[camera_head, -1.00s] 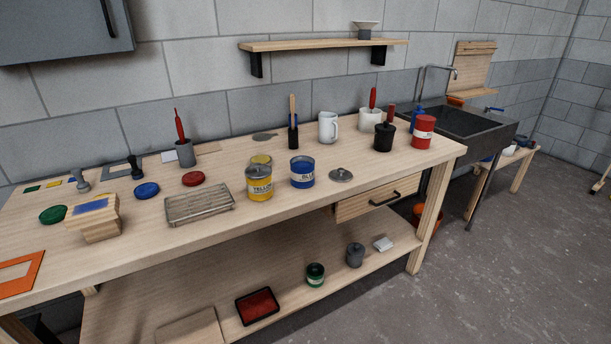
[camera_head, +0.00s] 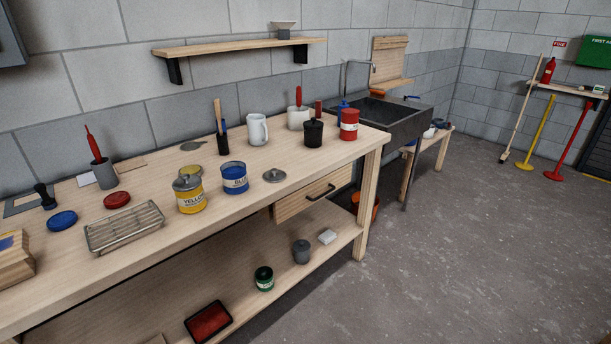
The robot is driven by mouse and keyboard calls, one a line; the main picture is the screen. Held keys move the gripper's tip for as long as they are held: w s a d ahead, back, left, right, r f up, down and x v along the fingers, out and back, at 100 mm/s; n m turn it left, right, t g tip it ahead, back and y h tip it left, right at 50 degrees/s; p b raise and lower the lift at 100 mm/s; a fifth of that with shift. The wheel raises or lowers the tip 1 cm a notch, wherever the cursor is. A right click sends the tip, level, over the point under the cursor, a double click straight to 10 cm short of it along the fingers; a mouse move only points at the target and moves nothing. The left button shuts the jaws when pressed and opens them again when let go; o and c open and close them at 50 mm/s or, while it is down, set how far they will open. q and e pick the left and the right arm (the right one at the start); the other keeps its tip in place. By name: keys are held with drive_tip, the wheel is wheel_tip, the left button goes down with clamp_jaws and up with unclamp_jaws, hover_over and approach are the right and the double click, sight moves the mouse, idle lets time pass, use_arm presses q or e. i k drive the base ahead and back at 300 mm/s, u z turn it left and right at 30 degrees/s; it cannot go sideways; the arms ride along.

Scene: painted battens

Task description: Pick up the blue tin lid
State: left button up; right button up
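The blue tin lid (camera_head: 62,220) is a flat round blue disc lying on the workbench top, toward the left of the view. It lies left of the wire rack and just in front of a black-handled stamp. The open blue tin (camera_head: 235,178), labelled BLUE, stands upright near the middle of the bench (camera_head: 150,262), well to the right of the lid. Neither of my grippers shows in the head view.
Near the lid are a red lid (camera_head: 117,200), the wire rack (camera_head: 125,228), the black stamp (camera_head: 45,196) and a grey cup with a red-handled tool (camera_head: 103,172). A yellow tin (camera_head: 189,194) stands right of the rack. Open floor (camera_head: 470,240) lies to the right.

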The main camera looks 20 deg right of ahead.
sight(274, 174)
drive_tip(key=z, duration=2.05)
drive_tip(key=i, duration=3.15)
drive_tip(key=u, duration=4.85)
drive_tip(key=i, duration=0.4)
drive_tip(key=z, duration=0.05)
